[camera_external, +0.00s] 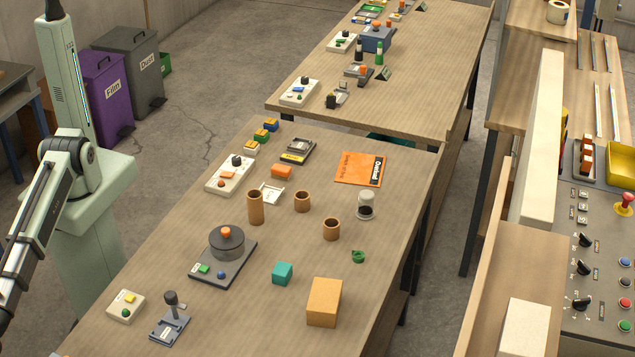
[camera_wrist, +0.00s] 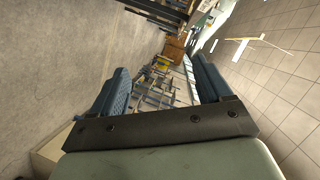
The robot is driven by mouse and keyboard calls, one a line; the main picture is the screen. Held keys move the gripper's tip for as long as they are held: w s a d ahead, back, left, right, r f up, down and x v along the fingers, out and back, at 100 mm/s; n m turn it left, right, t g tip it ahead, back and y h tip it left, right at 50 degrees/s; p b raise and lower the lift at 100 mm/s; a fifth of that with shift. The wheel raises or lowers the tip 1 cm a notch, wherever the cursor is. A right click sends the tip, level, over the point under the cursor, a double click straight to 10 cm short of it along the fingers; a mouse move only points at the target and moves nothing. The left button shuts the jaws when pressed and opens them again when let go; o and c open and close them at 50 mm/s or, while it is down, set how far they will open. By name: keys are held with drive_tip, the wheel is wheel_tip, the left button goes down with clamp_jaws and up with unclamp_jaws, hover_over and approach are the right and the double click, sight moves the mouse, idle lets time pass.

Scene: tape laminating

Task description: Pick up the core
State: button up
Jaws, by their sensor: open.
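Three brown hollow cylinders that look like cardboard cores stand upright on the near wooden table in the external view: a tall one (camera_external: 255,208), a short one at the back (camera_external: 302,202) and a short one nearer the front right (camera_external: 331,230). I cannot tell which one the task means. My gripper (camera_wrist: 160,82) shows in the wrist view with its two blue-grey fingers wide apart and nothing between them. It is not in the external view, where only my arm shows at the left. The wrist view does not clearly show any core.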

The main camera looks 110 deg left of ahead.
drive_tip(key=w+d+r+t, duration=0.1)
drive_tip(key=w+r+t, duration=0.1)
drive_tip(key=w+r, duration=0.35)
drive_tip(key=w+r+t, duration=0.2)
drive_tip(key=r, duration=0.7)
drive_tip(key=w+a+r+n+t+y, duration=0.1)
drive_tip(key=w+a+r+t, duration=0.3)
drive_tip(key=w, duration=0.6)
drive_tip(key=w+a+r+n+t+y, duration=0.3)
drive_tip(key=w+a+n+y, duration=0.6)
drive_tip(key=w+a, duration=1.7)
drive_tip(key=w+a+n+g+y, duration=0.1)
drive_tip(key=w+a+g+y, duration=0.4)
drive_tip(key=a, duration=1.1)
wheel_tip(320, 180, up, 3)
drive_tip(key=n+g, duration=0.2)
drive_tip(key=g, duration=0.8)
hover_over(255, 204)
drive_tip(key=a, duration=0.1)
drive_tip(key=shift+s+a, duration=0.3)
wheel_tip(255, 204, down, 8)
drive_tip(key=shift+f, duration=0.15)
drive_tip(key=shift+s+a+f, duration=0.1)
drive_tip(key=shift+f, duration=1.2)
drive_tip(key=shift+s+a+f, duration=0.1)
drive_tip(key=shift+f, duration=1.2)
